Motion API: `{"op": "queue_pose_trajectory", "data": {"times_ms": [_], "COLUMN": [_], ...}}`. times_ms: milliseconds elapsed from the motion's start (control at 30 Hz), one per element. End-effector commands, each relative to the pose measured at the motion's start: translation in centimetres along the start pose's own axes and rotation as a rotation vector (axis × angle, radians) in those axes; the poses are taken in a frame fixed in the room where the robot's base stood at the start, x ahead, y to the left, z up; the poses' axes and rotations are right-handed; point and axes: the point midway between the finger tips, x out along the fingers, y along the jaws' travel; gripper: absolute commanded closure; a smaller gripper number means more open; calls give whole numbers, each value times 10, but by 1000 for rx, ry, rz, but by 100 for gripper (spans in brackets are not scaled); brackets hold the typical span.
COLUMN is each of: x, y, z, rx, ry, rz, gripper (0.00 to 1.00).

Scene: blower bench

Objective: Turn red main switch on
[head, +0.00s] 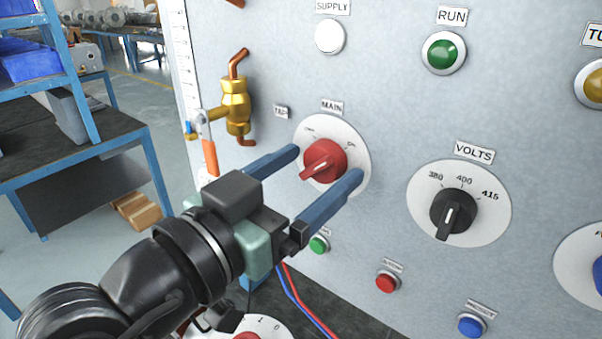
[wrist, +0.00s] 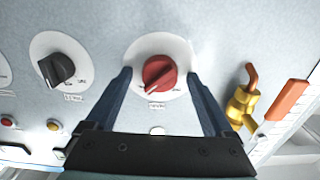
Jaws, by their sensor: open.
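The red main switch (head: 325,159) is a rotary knob on a round white plate under the label MAIN. Its ridge slants, with a pale mark at the lower-left end in the head view. Two small position marks sit at the plate's upper left and upper right, too small to read surely. My gripper (head: 327,163) is open in front of the panel, one blue finger on each side of the knob. In the wrist view, the red knob (wrist: 159,73) sits between the open fingers (wrist: 159,77), with gaps on both sides. I see no contact.
A brass valve (head: 236,105) with an orange lever (head: 209,157) is left of the switch. The black VOLTS knob (head: 453,211) is to its right. A white SUPPLY lamp (head: 330,37) and green RUN lamp (head: 444,53) are above; small green, red and blue buttons are below.

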Motion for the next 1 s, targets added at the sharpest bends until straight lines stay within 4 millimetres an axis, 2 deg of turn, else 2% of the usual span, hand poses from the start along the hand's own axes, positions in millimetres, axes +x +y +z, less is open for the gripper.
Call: {"op": "queue_pose_trajectory", "data": {"times_ms": [167, 267, 700, 833, 1000], "x": [-3, -13, -104, -120, -130], "y": [0, -1, -1, -1, 0], "z": [0, 1, 1, 0, 0], "rx": [0, 1, 2, 2, 0], "ry": [0, 2, 1, 1, 0], "rz": [-1, -2, -6, -2, -1], "gripper": [13, 13, 13, 13, 13]}}
